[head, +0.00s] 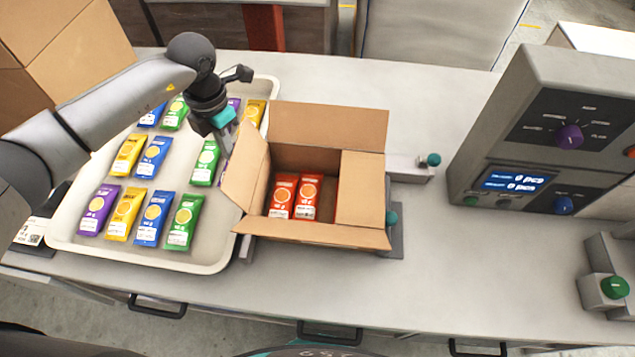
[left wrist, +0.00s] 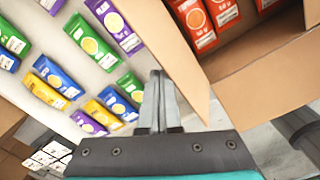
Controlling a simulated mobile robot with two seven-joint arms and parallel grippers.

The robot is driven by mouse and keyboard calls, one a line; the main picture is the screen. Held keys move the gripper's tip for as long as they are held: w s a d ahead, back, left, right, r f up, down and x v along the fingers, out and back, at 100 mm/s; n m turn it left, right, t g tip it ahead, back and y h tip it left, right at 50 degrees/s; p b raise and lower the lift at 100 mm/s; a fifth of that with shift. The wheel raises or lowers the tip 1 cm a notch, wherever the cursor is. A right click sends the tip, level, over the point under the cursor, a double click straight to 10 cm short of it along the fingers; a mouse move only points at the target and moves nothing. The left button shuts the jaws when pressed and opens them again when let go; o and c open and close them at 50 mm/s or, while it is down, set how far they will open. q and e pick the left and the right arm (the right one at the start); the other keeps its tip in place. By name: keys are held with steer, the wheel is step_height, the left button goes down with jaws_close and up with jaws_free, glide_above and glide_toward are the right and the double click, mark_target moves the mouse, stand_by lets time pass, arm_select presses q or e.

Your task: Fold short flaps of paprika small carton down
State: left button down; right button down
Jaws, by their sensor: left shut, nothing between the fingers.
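The small carton (head: 326,170) stands open on the worktop with red paprika packets (head: 296,196) inside. Its right short flap (head: 362,190) lies folded inward over the opening. Its left short flap (head: 246,172) stands up and leans outward, and it also shows in the left wrist view (left wrist: 170,55). The back long flap (head: 328,127) is raised, and the front long flap (head: 312,234) sticks outward. My left gripper (head: 224,150) is shut and empty, just outside the left short flap; in the left wrist view its fingertips (left wrist: 157,78) are close to that flap, and contact cannot be told.
A white tray (head: 60,236) of purple, yellow, blue and green packets lies left of the carton, under my left arm. A fixture with a teal knob (head: 433,159) sits by the carton's right side. A weigher (head: 545,130) stands further right. The worktop between them is clear.

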arm_select(q)
steer(key=shift+d+r, duration=0.2)
steer(key=shift+d, duration=0.55)
steer(key=d, duration=0.4)
steer(key=shift+s+d+r+p, duration=0.1)
steer(key=shift+s+r+p, duration=0.05)
steer(key=shift+r+p, duration=0.25)
steer(key=shift+f, duration=0.1)
steer(key=shift+s+d+f+b, duration=0.1)
steer(key=shift+d+f+b, duration=0.1)
steer(key=shift+d, duration=0.35)
steer(key=shift+d+f+b, duration=0.15)
steer(key=shift+d+b, duration=0.1)
steer(key=shift+d, duration=0.35)
steer(key=shift+s+d+f+b, duration=0.1)
steer(key=shift+d+f+b, duration=0.1)
steer(key=shift+d, duration=0.35)
